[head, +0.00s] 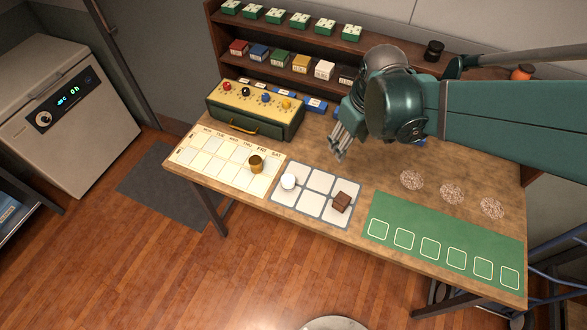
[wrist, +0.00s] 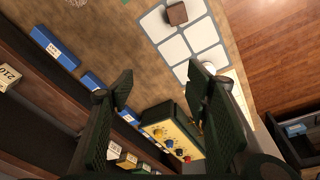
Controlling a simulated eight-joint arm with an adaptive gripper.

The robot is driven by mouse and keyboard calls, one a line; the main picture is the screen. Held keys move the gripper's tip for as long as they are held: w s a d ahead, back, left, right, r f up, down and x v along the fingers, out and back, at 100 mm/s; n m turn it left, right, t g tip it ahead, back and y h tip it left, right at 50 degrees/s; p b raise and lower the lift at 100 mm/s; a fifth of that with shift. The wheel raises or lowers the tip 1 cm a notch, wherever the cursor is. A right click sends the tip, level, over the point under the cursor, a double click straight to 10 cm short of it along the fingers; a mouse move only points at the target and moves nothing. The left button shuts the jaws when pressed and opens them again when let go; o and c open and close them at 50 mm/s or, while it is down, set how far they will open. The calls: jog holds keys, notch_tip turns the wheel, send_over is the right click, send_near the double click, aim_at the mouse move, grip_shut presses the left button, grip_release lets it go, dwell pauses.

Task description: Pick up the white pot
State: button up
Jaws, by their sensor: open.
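The white pot (head: 289,181) is small and round and stands on the left part of the white-celled grid mat (head: 324,214). In the wrist view the white pot (wrist: 209,67) shows just beyond the right fingertip, partly hidden by it. My gripper (head: 338,154) is over the table, behind and to the right of the white pot and apart from it. In the wrist view my gripper (wrist: 160,86) has its fingers spread wide with nothing between them.
A brown block (head: 341,202) is on the same mat. A gold cup (head: 256,163) stands on the calendar mat (head: 205,160). A yellow-topped box (head: 255,109) with knobs is behind. A shelf (head: 307,78) with several small boxes lines the back. The green mat (head: 440,248) is clear.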

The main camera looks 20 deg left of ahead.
jog(key=s+a+f+n+g+b, duration=0.1)
jog(key=s+a+f+n+b, duration=0.15)
jog(key=a+f, duration=0.7)
jog(key=n+g+h+b, duration=0.1)
jog(key=n, duration=0.2)
send_over(288, 179)
notch_tip(288, 179, down, 8)
jog(key=shift+r, duration=0.25)
jog(key=shift+f, duration=1.3)
jog(key=shift+f, duration=0.15)
jog(key=shift+f+b, duration=0.3)
jog(key=shift+f, duration=2.15)
jog(key=c, duration=1.1)
